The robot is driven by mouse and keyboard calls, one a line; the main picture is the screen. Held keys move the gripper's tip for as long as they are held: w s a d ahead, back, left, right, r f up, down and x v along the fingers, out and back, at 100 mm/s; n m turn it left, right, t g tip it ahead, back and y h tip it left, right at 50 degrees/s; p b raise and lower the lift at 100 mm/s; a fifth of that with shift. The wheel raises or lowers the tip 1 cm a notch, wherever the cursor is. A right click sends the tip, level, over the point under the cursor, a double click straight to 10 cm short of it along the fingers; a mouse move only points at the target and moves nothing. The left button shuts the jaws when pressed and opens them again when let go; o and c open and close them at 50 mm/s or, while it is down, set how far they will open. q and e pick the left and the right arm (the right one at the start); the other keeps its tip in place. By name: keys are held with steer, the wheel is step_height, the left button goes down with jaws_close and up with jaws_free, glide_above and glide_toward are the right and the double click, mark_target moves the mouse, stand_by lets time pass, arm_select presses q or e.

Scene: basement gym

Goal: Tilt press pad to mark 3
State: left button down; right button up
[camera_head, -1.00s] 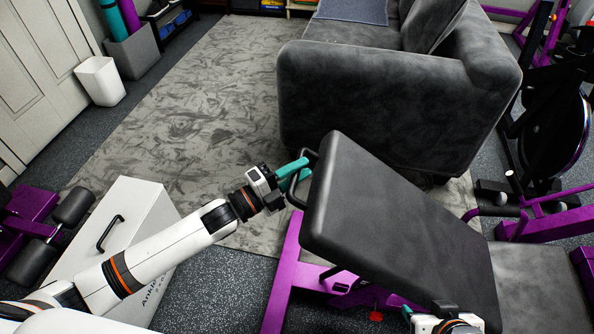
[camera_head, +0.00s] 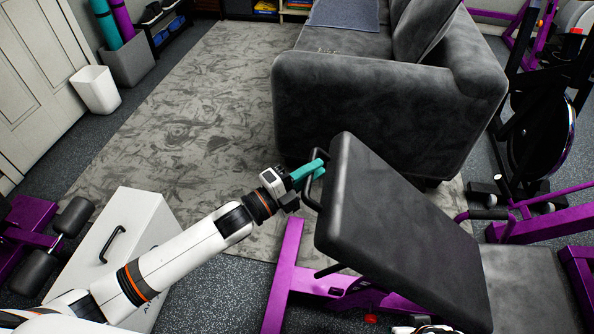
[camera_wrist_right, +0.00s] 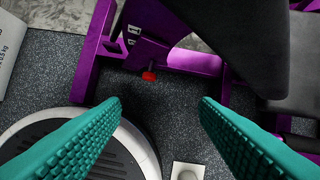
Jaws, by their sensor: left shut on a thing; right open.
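The black press pad (camera_head: 400,225) is tilted on the purple bench frame (camera_head: 285,275), its raised end towards the sofa. A dark bar handle (camera_head: 311,196) sticks out of that raised end. My left gripper (camera_head: 312,173), with teal fingers, is shut on this handle. A red knob (camera_head: 371,319) sits low on the frame and also shows in the right wrist view (camera_wrist_right: 149,76). Small white marks (camera_wrist_right: 112,45) are on the frame there; I cannot read them surely. My right gripper (camera_wrist_right: 160,110) is open and empty, with the knob beyond its fingers.
A grey sofa (camera_head: 385,110) stands just behind the raised end. A white box (camera_head: 125,240) with a black handle is at the left, beside my left arm. The bench seat (camera_head: 530,285) and an exercise bike (camera_head: 540,130) are at the right. The rug (camera_head: 190,130) is clear.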

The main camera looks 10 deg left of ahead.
arm_select(q)
steer(key=d+r+p, duration=0.1)
steer(key=d+r, duration=0.1)
steer(key=r, duration=0.1)
steer(key=shift+d, duration=0.35)
arm_select(e)
steer(key=shift+g, duration=0.7)
steer(key=f, duration=0.1)
steer(key=s+f, duration=0.2)
steer(key=shift+d+f, duration=0.35)
arm_select(q)
steer(key=c, duration=1.6)
jaws_free()
steer(key=shift+c, duration=0.2)
steer(key=shift+a+f, duration=0.1)
steer(key=v, duration=1.2)
steer(key=shift+p, duration=0.45)
arm_select(e)
steer(key=shift+s+f, duration=0.2)
steer(key=shift+f, duration=0.65)
steer(key=shift+w, duration=0.1)
